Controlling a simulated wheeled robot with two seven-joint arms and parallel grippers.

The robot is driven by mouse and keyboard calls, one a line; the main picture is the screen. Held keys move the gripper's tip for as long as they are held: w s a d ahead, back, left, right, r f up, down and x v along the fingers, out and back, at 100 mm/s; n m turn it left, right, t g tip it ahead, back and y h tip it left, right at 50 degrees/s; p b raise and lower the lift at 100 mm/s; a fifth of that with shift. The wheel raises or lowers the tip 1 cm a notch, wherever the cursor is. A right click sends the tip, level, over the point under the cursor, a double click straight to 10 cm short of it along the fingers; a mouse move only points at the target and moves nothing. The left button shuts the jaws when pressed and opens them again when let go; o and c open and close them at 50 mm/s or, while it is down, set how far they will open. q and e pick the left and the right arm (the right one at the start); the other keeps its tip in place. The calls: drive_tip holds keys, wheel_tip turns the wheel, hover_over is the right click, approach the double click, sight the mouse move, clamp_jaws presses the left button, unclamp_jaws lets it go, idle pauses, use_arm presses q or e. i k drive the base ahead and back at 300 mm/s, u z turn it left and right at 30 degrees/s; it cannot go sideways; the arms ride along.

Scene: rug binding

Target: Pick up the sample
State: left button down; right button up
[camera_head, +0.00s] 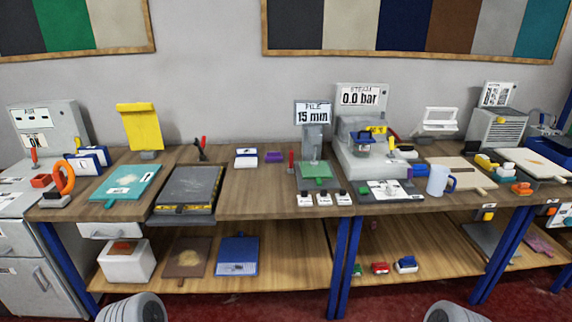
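Other flat pieces that could be samples lie on the lower shelf: a brown one (187,257) and a blue one (238,256). I cannot tell for certain which piece the task means. Neither gripper shows; only grey rounded parts of my arms reach in at the bottom edge, well below the bench top.
A dark grey plate (190,188) and a teal board (126,184) lie farther left. A steam machine (362,125), reading 0.0 bar, and a clear jug (437,181) stand right. Small labelled blocks (324,198) line the front edge.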

sight(322, 170)
drive_tip(key=u, duration=1.1)
drive_tip(key=i, duration=0.6)
drive_tip(key=z, duration=1.8)
